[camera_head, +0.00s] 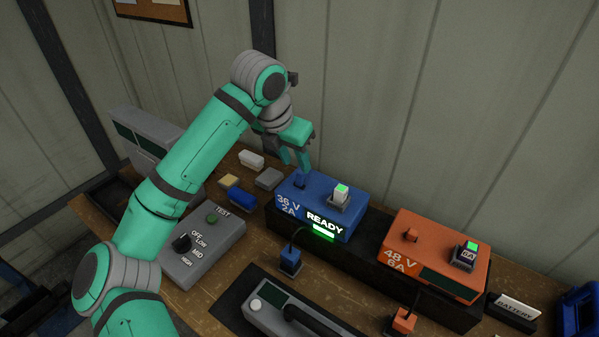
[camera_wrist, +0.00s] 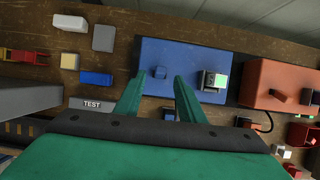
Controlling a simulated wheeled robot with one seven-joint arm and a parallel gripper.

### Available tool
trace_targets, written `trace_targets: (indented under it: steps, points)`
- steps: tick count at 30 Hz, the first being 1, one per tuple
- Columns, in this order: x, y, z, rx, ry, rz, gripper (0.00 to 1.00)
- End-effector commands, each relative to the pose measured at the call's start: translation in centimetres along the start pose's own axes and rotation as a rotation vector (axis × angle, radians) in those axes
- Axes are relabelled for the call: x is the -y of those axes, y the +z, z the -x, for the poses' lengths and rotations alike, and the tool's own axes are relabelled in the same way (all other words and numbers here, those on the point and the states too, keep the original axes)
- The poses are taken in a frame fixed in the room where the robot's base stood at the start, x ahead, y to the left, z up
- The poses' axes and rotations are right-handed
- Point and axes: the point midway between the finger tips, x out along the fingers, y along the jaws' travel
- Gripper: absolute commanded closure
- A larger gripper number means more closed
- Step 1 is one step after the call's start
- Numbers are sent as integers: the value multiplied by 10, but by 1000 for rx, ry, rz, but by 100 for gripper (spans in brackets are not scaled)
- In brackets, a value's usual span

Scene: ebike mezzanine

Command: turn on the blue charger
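The blue charger (camera_head: 318,207), marked 36 V 2A, sits on a dark stand. Its front display reads READY with a lit green bar. On its top are a small dark blue lever or knob (camera_head: 299,180) and a pale block with a green top (camera_head: 340,193). The charger also shows in the wrist view (camera_wrist: 187,54), with the blue knob (camera_wrist: 160,72) between and just beyond my fingertips. My gripper (camera_head: 295,159) is open and empty above the charger's back left part; it also shows in the wrist view (camera_wrist: 158,84). I cannot tell whether it touches the knob.
An orange charger (camera_head: 435,253), marked 48 V 6A, stands to the right. A grey tester box (camera_head: 202,250) with a dial stands to the left. Small blocks, including a blue one (camera_head: 242,200), lie left of the charger. A handled grey device (camera_head: 285,310) lies in front.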

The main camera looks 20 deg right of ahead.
Motion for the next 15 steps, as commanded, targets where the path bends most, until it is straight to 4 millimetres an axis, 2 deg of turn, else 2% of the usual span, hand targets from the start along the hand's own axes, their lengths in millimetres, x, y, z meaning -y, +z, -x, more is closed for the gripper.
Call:
trace_targets:
  steps: [1, 6, 10, 15]
  points:
    - [2, 0, -11, -1, -5, 0, 64]
    - [2, 0, -40, 0, -5, -1, 64]
    - [2, 0, -57, 0, -5, -1, 64]
    - [-1, -1, -68, 0, -1, 2, 64]
